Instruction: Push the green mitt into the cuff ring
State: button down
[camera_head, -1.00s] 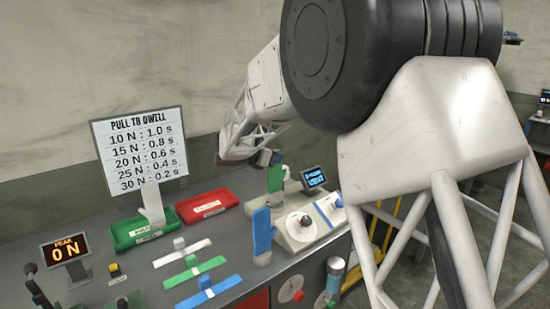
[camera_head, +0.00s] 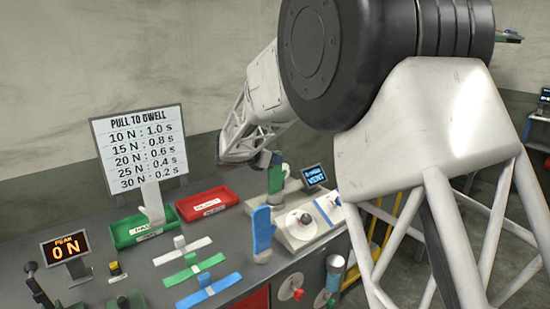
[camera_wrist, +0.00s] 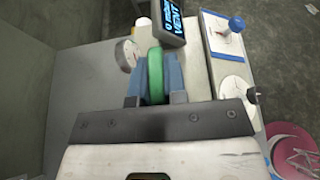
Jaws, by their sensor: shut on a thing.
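The green mitt (camera_head: 275,178) hangs upright under my gripper, near the control box at the back right of the bench. In the wrist view the green mitt (camera_wrist: 155,74) is seen edge-on between the two blue fingers of my gripper (camera_wrist: 155,80), which is shut on it. The cuff ring cannot be clearly made out; the area under the mitt is hidden by the mitt and the blue mitt. The blue mitt (camera_head: 263,232) stands upright in front. The white mitt (camera_head: 152,203) stands at the green tray.
A green tray (camera_head: 122,236) and a red tray (camera_head: 186,212) lie to the left. White, green and blue cross-shaped pieces lie on the bench.

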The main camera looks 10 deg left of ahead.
jog(key=shift+f, duration=0.8)
jog(key=c, duration=1.1)
grip_release()
jog(key=v, duration=0.7)
jog(key=shift+s+a+r, duration=0.2)
jog(key=shift+s+a, duration=0.05)
